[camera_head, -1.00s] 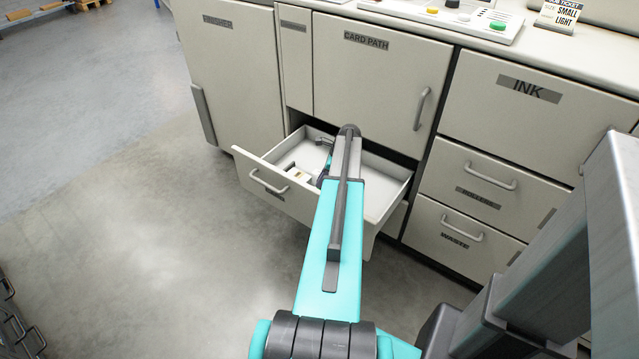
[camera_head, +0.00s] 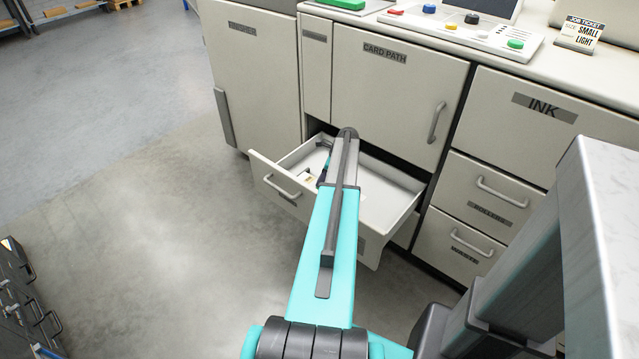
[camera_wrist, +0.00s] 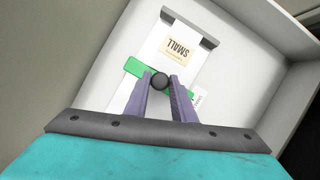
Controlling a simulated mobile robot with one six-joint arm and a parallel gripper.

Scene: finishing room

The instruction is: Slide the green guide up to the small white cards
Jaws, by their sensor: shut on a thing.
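The green guide (camera_wrist: 136,67) is a bar across a white strip in the open drawer (camera_head: 390,190), in the wrist view. Its round black knob (camera_wrist: 159,83) is between the two purple fingers of my gripper (camera_wrist: 162,78), which is shut on it. In the head view my arm hides most of this.
The drawer walls (camera_wrist: 272,28) stand close around the gripper. The CARD PATH door (camera_head: 385,90) is shut above the drawer. A control panel (camera_head: 470,28) and a job ticket reading SMALL LIGHT (camera_head: 579,34) are on the counter.

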